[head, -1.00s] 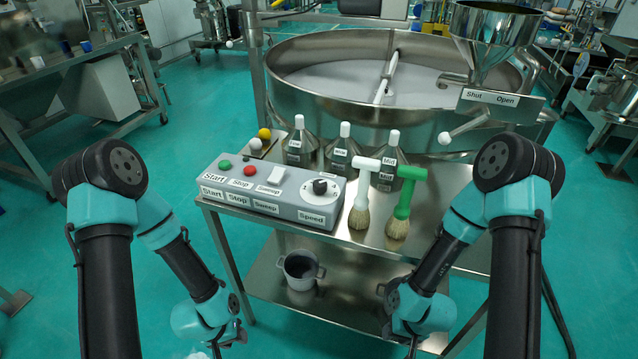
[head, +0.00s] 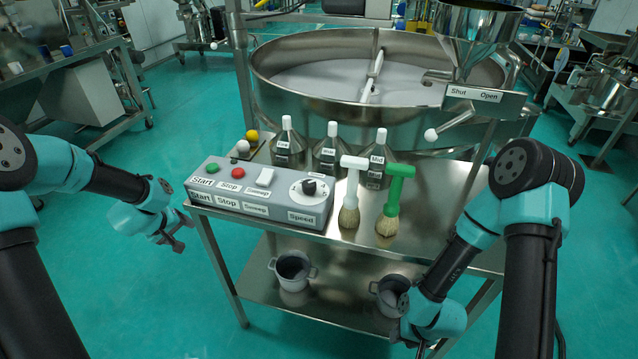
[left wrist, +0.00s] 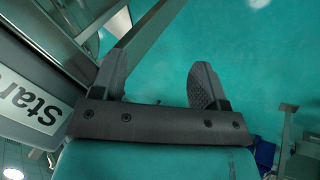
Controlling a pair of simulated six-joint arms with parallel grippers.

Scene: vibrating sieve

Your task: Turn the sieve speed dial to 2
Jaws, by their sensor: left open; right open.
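The black speed dial (head: 310,187) sits on a white scale at the right end of the grey control box (head: 262,209), above the label "Speed". Its exact setting is too small to read. My left gripper (head: 178,240) is left of the cart, lower than the box and apart from it. In the left wrist view its two fingers (left wrist: 160,85) are spread and empty, with the box's "Start" label at the left edge. My right gripper (head: 424,346) hangs low at the front right of the cart, partly out of frame, away from the dial.
The box also carries a green button (head: 212,168), a red button (head: 238,173) and a white switch (head: 265,177). A white brush (head: 351,195) and a green brush (head: 393,200) stand right of the dial. Metal bottles (head: 330,157) stand behind. The round sieve (head: 290,95) is further back.

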